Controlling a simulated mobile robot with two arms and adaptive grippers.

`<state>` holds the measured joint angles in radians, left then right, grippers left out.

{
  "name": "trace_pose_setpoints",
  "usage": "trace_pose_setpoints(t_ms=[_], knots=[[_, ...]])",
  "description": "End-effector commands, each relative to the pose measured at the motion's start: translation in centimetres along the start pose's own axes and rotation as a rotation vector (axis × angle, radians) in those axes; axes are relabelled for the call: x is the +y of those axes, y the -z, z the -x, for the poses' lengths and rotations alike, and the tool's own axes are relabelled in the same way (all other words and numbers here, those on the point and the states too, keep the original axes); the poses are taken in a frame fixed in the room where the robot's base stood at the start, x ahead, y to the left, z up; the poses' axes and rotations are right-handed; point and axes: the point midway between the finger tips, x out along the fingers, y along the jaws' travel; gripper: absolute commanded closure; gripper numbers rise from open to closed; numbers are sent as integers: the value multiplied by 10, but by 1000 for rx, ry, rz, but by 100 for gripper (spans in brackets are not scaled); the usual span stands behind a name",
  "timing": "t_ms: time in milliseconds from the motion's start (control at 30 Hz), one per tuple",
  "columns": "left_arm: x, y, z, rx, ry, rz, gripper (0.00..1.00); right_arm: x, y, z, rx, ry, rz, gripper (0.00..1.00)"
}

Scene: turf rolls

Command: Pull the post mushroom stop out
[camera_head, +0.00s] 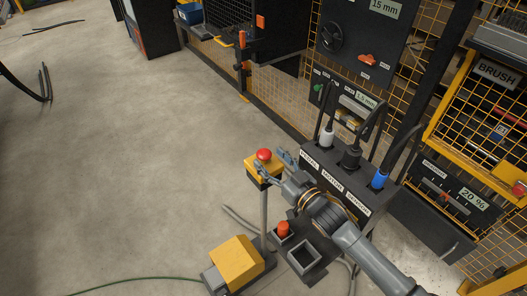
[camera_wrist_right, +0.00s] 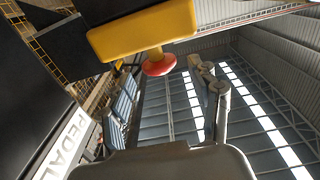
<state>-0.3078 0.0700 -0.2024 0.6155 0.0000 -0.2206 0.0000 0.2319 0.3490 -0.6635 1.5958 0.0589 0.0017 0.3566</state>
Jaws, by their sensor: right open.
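The post mushroom stop (camera_head: 264,154) is a red button on a yellow box (camera_head: 256,174) on top of a grey post (camera_head: 264,215). My right gripper (camera_head: 274,164) is open beside the box, its fingertips close to the button. In the right wrist view the red button (camera_wrist_right: 158,64) hangs from the yellow box (camera_wrist_right: 145,32), with the picture turned over. There it shows between the open fingers of the right gripper (camera_wrist_right: 163,78), near their tips; I cannot tell whether they touch it. My left gripper is not in view.
A dark socket box (camera_head: 336,181) with white, black and blue plugs stands right beside my right arm. A yellow pedal housing (camera_head: 237,262) and an orange-red button (camera_head: 283,230) are low by the post. Yellow mesh fencing (camera_head: 282,98) lies behind. The floor at left is mostly clear.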

Motion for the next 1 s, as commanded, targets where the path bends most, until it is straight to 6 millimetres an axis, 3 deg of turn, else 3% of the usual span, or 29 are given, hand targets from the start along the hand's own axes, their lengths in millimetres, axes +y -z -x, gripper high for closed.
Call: trace_pose_setpoints(t_ms=[100, 233, 633, 933, 1000], knots=[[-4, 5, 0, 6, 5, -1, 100, 0, 0, -20, 0, 0, 0, 37], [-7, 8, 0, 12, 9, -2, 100, 0, 0, -33, 1, 0, 0, 37], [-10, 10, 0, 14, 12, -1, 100, 0, 0, -39, 0, 0, 0, 39], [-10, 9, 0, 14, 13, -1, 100, 0, 0, -39, -1, 0, 0, 100], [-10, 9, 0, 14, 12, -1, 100, 0, 0, -39, -1, 0, 0, 100]])
